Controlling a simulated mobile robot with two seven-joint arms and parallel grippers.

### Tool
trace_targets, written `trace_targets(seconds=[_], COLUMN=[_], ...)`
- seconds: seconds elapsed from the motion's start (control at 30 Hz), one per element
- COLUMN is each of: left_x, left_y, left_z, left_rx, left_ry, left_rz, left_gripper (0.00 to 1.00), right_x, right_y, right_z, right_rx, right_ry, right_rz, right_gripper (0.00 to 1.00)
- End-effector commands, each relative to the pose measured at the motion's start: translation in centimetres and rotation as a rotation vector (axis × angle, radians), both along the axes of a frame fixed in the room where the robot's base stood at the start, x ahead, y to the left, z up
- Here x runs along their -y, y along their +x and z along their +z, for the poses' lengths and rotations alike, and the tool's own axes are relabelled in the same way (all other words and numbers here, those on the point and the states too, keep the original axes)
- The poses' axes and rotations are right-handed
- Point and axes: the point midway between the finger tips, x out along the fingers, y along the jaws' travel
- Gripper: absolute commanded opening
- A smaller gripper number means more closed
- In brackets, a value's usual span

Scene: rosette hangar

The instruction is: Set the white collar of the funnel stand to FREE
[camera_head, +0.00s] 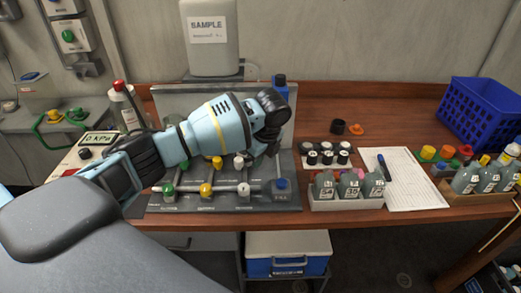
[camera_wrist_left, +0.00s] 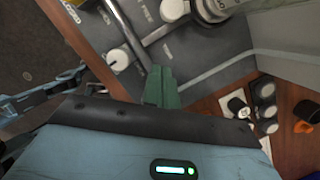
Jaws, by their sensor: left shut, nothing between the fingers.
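My left gripper (camera_head: 268,146) is over the back right of a grey panel (camera_head: 220,200) with pipes and coloured knobs. Its green fingertips (camera_wrist_left: 161,87) are shut and empty in the left wrist view, above the panel surface. A white knob (camera_head: 243,189) stands at the panel's front; another white knob (camera_head: 239,161) is behind it, close to my wrist. In the left wrist view a white knob (camera_wrist_left: 119,60) lies left of the fingertips and another (camera_wrist_left: 173,9) lies above them. I cannot tell whether either is the funnel stand's white collar. My right gripper is out of view.
A grey bottle rack (camera_head: 345,203) stands right of the panel, with black-and-white jars (camera_head: 327,157) behind it. A paper sheet (camera_head: 412,180) and a blue basket (camera_head: 482,112) are farther right. A large SAMPLE container (camera_head: 210,55) stands behind the panel.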

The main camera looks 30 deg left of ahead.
Motion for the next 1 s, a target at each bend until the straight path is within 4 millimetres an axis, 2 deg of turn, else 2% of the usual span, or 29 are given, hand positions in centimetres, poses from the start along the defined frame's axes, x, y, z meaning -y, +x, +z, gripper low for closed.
trace_targets(seconds=[0.03,0.17,0.3,0.5,1.0], left_x=[-0.3,-0.8,-3.0,-4.5,-4.8], left_y=[-0.1,0.1,0.6,0.9,1.2], left_z=[-1.2,-3.4,-2.9,-3.0,-3.2], left_rx=[-0.006,-0.005,0.002,0.003,-0.001], left_ry=[0.001,0.002,0.002,0.001,0.001], left_rz=[0.001,0.0,0.004,0.001,-0.006], left_gripper=[0.0,0.0,0.0,0.0,0.0], right_x=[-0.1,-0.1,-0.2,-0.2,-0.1], right_y=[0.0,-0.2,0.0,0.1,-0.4], right_z=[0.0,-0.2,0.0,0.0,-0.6], right_rx=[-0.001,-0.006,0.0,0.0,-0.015], right_ry=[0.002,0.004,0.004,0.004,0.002], right_rz=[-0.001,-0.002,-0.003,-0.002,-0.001], right_gripper=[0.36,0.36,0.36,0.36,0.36])
